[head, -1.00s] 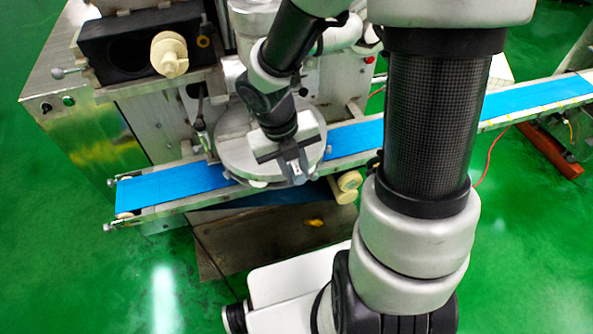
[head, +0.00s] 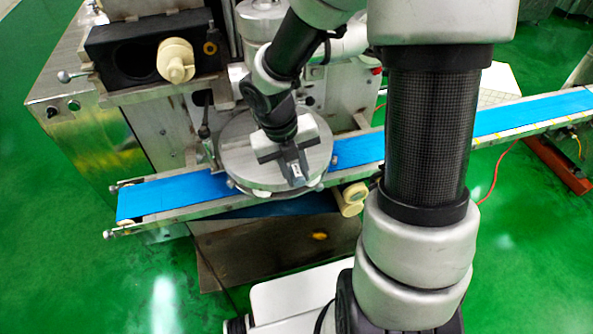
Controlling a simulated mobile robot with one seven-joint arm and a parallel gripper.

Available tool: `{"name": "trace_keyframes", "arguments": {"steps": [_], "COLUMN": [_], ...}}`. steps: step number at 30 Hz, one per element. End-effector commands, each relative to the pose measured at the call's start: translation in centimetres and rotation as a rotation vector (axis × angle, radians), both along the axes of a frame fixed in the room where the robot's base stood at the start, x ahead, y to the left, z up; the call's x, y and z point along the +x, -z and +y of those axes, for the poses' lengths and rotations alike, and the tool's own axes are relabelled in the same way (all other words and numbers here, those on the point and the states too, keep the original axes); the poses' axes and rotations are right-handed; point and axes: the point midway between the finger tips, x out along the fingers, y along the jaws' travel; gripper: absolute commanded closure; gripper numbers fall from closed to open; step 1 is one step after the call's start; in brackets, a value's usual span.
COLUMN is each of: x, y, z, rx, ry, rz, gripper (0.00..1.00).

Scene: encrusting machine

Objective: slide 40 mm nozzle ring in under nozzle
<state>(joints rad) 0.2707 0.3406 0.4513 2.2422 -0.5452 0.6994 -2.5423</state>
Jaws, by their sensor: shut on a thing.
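My gripper (head: 297,172) points down over the front right part of the round metal disc (head: 236,172) of the machine. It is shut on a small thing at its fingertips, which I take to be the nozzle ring. Only a small pale patch shows between the fingers, and the ring's outline cannot be made out. The nozzle is hidden behind my wrist and forearm. I cannot tell the gap between the fingertips and the disc, nor how far the ring is from the nozzle.
A blue conveyor belt (head: 172,195) runs left and right of the disc. The machine's steel body (head: 92,125), with a black block (head: 130,55) and a cream knob (head: 174,62), stands behind. A cream roller knob (head: 354,195) sticks out below the belt. Green floor in front is largely clear.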

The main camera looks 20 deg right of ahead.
Motion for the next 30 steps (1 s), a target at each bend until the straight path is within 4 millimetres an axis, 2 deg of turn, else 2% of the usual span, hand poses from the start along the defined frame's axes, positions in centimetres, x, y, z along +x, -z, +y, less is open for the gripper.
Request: {"name": "trace_keyframes", "arguments": {"steps": [26, 30], "x": [0.05, 0.54], "y": [0.21, 0.13], "z": [-0.01, 0.03], "rx": [0.0, 0.001], "ry": [-0.001, 0.0], "rz": [-0.002, -0.002], "gripper": [1.0, 1.0]}}
